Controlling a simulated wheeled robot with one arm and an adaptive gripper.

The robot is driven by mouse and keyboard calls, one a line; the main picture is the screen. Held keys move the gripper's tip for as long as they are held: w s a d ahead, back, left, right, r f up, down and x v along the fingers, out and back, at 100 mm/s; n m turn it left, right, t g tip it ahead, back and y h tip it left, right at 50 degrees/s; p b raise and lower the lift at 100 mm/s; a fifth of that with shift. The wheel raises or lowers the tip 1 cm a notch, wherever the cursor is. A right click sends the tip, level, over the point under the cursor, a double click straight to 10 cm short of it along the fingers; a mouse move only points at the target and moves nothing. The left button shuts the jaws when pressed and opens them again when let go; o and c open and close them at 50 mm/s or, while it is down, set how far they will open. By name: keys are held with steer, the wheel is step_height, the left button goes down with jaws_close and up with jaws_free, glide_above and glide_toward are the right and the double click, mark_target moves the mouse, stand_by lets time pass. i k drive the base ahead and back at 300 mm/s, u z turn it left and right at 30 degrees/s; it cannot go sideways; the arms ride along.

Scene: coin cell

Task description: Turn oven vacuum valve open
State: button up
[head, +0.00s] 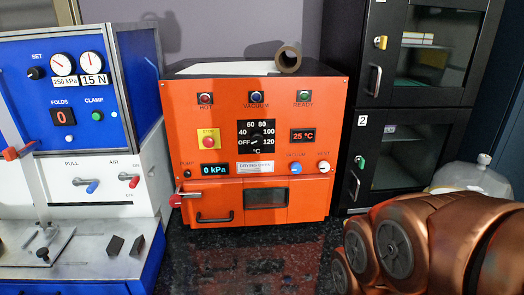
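The orange drying oven (225,100) stands on the dark counter in the middle of the head view. Its vacuum valve is a small round blue knob (295,168) on the right of the front panel, under a small label. The knob is too small to tell which way it is turned. The pressure display (215,170) reads 0 kPa. My copper arm shows at the lower right, apart from the oven. My gripper is not in view.
A blue and white press machine (110,150) stands close on the left. A black cabinet (345,130) with glass doors stands on the right. The oven door has a black handle (214,218) and a red-tipped lever (176,201). The dark counter (260,255) in front is clear.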

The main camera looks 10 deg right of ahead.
mark_target(296, 168)
steer(key=u, duration=0.35)
steer(key=k, duration=1.05)
steer(key=u, duration=1.6)
steer(key=i, duration=0.65)
steer(key=z, duration=0.6)
steer(key=i, duration=0.75)
steer(key=z, duration=0.85)
